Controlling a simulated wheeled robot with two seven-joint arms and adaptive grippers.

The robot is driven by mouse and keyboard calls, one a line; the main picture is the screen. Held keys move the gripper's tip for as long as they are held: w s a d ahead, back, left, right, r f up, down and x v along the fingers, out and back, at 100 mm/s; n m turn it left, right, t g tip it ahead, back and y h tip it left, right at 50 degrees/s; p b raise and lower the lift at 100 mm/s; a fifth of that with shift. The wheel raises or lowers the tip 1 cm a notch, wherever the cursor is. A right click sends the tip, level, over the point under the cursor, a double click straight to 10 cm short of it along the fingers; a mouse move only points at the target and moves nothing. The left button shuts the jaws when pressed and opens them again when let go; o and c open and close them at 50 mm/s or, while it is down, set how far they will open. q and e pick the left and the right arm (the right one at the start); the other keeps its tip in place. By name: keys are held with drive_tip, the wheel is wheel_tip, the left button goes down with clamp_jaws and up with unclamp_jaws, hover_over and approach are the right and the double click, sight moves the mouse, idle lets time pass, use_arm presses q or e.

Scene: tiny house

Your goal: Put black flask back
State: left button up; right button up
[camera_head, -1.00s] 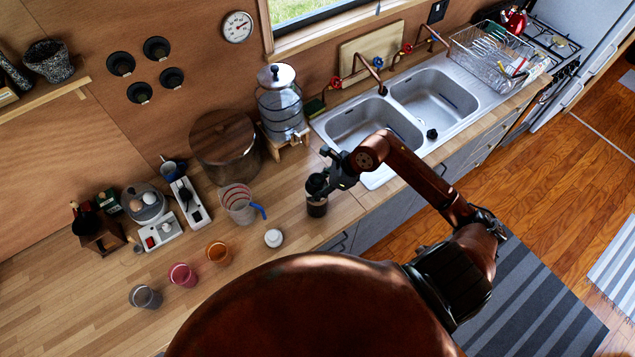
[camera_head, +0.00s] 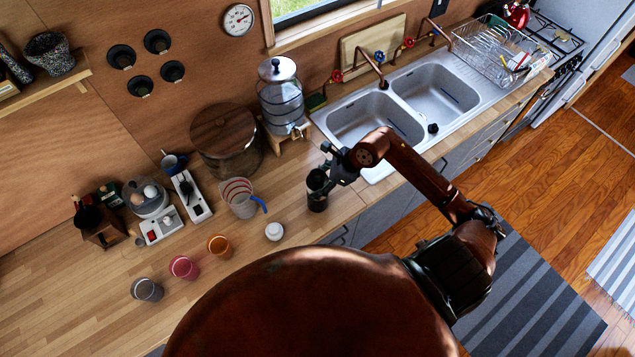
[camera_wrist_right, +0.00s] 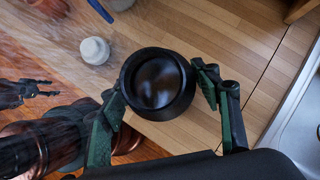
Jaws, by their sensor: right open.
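The black flask (camera_head: 317,201) stands upright on the wooden counter, just left of the sink. In the right wrist view I look down on its dark, round top (camera_wrist_right: 157,82). My right gripper (camera_head: 322,168) is at the flask's upper part. Its green-black fingers are spread, one on each side of the flask; whether they touch it I cannot tell. A dark, pronged shape (camera_wrist_right: 30,93) at the left of the right wrist view looks like my left gripper, but its jaw state is unclear. My left gripper is not in the head view.
A clear measuring jug (camera_head: 240,197) and a small white jar (camera_head: 274,231) stand left of the flask. A glass dispenser (camera_head: 283,97) stands behind it, and the double sink (camera_head: 380,120) lies to the right. Several round black wall holders (camera_head: 121,57) are at upper left. Open counter lies at left.

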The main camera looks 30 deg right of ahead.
drive_tip(key=shift+r, duration=0.1)
drive_tip(key=b+v, duration=0.2)
drive_tip(key=v, duration=1)
drive_tip(key=shift+b, duration=0.4)
drive_tip(key=shift+a, duration=0.15)
